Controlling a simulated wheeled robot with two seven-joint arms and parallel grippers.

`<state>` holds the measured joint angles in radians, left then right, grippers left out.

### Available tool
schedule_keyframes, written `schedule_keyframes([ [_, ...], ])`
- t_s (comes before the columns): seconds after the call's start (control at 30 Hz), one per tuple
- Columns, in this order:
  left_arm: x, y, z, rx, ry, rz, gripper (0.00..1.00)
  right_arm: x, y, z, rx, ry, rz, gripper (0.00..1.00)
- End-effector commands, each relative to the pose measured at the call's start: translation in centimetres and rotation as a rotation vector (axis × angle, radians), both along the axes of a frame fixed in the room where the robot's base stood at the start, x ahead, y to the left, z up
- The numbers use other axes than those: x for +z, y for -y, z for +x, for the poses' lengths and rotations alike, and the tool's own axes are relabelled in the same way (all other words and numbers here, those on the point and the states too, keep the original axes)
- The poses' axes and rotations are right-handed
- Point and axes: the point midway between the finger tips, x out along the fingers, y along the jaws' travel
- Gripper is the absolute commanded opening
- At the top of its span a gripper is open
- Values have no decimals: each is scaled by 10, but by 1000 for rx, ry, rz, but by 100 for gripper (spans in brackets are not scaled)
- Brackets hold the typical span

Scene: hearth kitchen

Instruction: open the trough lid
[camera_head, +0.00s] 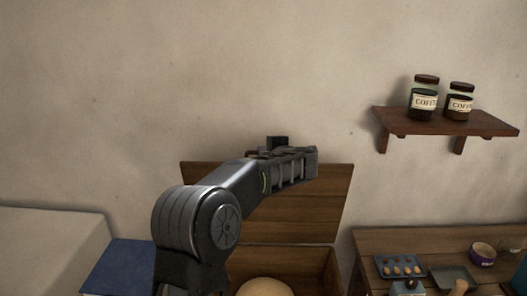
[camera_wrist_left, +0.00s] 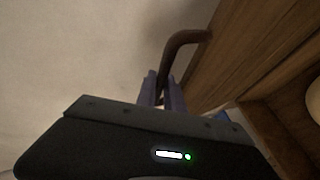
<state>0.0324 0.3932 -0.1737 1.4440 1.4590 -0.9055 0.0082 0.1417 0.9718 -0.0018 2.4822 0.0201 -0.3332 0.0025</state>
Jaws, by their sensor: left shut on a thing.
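The wooden trough lid (camera_head: 325,205) stands raised, nearly upright, against the wall in the head view. Its planks also show at the right of the left wrist view (camera_wrist_left: 245,55). The trough (camera_head: 315,262) below is open, with a pale rounded thing (camera_head: 264,287) inside it. My left gripper (camera_wrist_left: 162,90) is shut on the dark curved lid handle (camera_wrist_left: 181,42) at the lid's edge. In the head view my left arm crosses in front of the lid, and the fingers and handle are hard to make out there. My right gripper is not in view.
A wooden table (camera_head: 400,240) at right holds a tray of eggs (camera_head: 398,267), a purple bowl (camera_head: 482,254) and a grey pan (camera_head: 452,278). A wall shelf (camera_head: 445,121) with coffee jars (camera_head: 424,98) is above. A blue surface (camera_head: 118,268) lies at left.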

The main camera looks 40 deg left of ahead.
Motion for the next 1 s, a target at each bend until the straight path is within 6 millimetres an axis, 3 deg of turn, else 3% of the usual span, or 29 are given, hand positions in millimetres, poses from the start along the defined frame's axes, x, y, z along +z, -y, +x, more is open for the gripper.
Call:
schedule_keyframes([
  [0.3, -2, -1, 0, 1, -6, 0, 0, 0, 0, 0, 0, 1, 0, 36],
  [0.33, -2, -1, 0, 1, -7, -1, 14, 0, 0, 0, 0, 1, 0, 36],
  [0.6, -2, 0, 0, 0, -4, -1, 34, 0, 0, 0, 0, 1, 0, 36],
  [1.0, 1, 10, -4, -2, -1, -2, 34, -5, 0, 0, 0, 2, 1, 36],
])
